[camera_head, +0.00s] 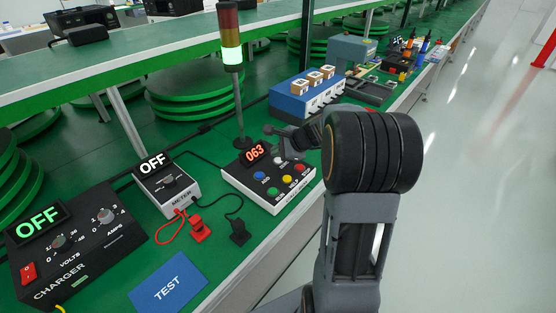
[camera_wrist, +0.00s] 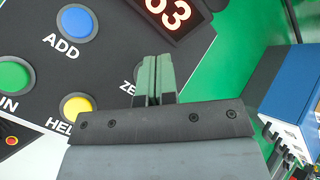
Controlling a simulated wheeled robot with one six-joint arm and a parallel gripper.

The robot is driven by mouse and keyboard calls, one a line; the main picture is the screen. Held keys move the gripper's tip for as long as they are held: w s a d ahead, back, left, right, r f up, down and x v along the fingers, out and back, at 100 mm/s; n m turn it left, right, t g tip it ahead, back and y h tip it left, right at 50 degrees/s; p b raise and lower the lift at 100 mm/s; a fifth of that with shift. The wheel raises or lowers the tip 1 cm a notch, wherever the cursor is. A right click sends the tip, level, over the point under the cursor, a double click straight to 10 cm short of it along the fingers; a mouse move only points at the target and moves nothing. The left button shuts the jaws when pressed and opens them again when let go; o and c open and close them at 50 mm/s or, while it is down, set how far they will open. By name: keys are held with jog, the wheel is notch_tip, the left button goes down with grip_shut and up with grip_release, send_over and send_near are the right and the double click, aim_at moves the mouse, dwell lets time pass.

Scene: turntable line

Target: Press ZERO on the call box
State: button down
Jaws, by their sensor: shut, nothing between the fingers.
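The call box (camera_head: 232,176) is a black-topped white box on the green bench, with its display (camera_head: 255,153) reading 063. In the wrist view I see its blue ADD button (camera_wrist: 77,22), green button (camera_wrist: 14,76) and yellow HELP button (camera_wrist: 77,106). The ZERO label (camera_wrist: 127,88) is partly covered by my fingers, and only a sliver of its button shows beside them. My gripper (camera_wrist: 156,80) is shut and empty, over the ZERO area. In the head view my gripper (camera_head: 272,130) hangs over the box's far part. I cannot tell whether the fingertips touch the button.
A signal tower (camera_head: 231,50) with a lit pale green section stands behind the box. A meter (camera_head: 168,186) reading OFF and a charger (camera_head: 75,245) stand to the left. A blue unit (camera_head: 290,100) carrying small boxes stands beyond. A blue TEST plate (camera_head: 168,282) lies in front.

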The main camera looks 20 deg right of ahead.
aim_at(278, 161)
jog(key=shift+f, duration=0.2)
jog(key=shift+f+b, duration=0.25)
jog(key=shift+b, duration=0.15)
jog(key=shift+f+b, duration=0.3)
jog(key=shift+f, duration=0.1)
dwell(0.5)
jog(key=shift+r, duration=0.1)
jog(key=shift+r+p, duration=0.65)
jog(key=shift+r, duration=0.1)
jog(key=shift+r+p, duration=2.15)
jog(key=shift+r, duration=0.4)
jog(key=shift+f, duration=0.1)
